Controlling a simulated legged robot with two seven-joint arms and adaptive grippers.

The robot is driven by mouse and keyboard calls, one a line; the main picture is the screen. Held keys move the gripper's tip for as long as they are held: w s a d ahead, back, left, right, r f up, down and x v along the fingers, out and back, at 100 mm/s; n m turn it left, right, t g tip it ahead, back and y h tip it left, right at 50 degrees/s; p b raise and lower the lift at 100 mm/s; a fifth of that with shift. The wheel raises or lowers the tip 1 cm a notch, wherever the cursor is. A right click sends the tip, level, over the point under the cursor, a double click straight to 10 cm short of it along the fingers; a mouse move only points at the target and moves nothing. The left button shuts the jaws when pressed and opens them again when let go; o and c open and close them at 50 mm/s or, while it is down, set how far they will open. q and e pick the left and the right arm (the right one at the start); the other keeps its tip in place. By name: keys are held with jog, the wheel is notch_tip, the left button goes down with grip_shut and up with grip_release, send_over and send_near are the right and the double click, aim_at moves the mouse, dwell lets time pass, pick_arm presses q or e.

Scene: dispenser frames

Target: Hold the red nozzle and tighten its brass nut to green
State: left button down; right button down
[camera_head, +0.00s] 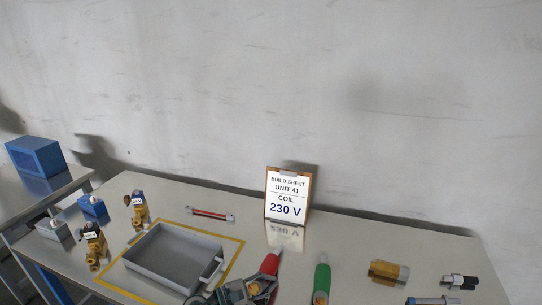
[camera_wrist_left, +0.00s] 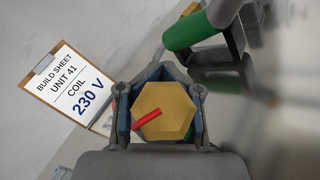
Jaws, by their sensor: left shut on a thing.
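The red nozzle (camera_head: 270,264) shows as a red tip just beyond my left gripper (camera_head: 250,290), at the bottom of the head view. Its brass nut (camera_wrist_left: 165,105) fills the middle of the left wrist view, a hexagon facing the camera with a short red bar (camera_wrist_left: 146,120) across its lower left. The fingers of my left gripper stand on both sides of it, shut on the nozzle assembly. The nut hides most of the nozzle body and the exact contact. No green mark shows on the nut. My right gripper is in neither view.
A green nozzle (camera_head: 321,278) stands close on the right, with a grey bracket in the wrist view. A grey tray (camera_head: 170,256) is on the left. A build sheet (camera_head: 288,194) stands behind.

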pick_arm(q)
jog(key=shift+w+a+f, duration=0.1)
jog(key=shift+a+f, duration=0.05)
jog(key=shift+f, duration=0.15)
jog(key=c, duration=0.7)
grip_release()
jog(key=shift+w, duration=0.15)
jog(key=shift+r, duration=0.1)
jog(key=shift+a, duration=0.15)
jog(key=v, duration=0.8)
